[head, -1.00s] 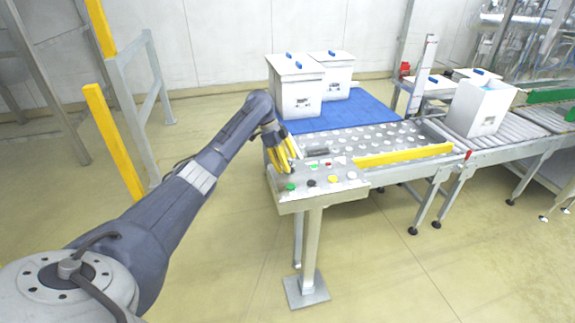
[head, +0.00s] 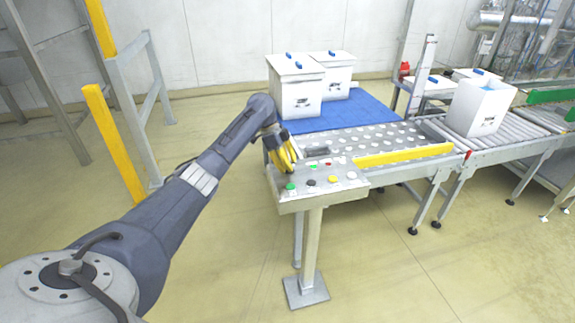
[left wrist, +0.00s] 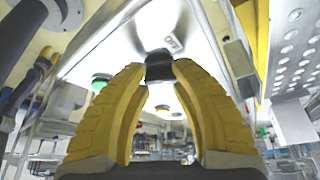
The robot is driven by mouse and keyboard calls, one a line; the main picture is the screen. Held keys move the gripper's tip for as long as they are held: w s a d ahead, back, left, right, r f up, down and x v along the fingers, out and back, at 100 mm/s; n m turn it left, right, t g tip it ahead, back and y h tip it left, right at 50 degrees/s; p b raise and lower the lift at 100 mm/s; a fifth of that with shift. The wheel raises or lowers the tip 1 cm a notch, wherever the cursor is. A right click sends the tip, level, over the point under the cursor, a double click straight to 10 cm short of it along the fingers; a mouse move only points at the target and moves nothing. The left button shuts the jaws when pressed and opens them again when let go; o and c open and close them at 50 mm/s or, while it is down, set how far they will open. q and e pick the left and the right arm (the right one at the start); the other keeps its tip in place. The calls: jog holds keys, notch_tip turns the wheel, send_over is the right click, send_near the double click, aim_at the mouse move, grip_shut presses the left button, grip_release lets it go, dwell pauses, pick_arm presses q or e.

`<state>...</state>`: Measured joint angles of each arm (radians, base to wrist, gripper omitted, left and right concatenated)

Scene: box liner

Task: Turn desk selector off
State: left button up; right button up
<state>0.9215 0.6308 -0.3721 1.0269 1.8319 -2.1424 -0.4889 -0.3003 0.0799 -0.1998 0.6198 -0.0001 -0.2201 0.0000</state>
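The desk selector, a dark knob (left wrist: 160,66), stands on the grey control panel (head: 340,193), as the left wrist view shows. In that view the yellow fingers of my left gripper (left wrist: 160,75) close in from both sides, their tips against the knob's sides. The knob's exact turn angle cannot be read. My right gripper is not in view.
The panel carries a green button (head: 291,187), a black control (head: 311,183), a yellow button (head: 333,180) and a small red one (head: 327,163). Behind are a yellow rail (head: 405,154), a blue mat (head: 350,112) and white boxes (head: 297,88). An open white box (head: 480,107) stands on rollers.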

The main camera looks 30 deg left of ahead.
pick_arm(q)
jog(key=shift+s+a, duration=0.15)
jog(key=shift+a, duration=0.1)
grip_shut()
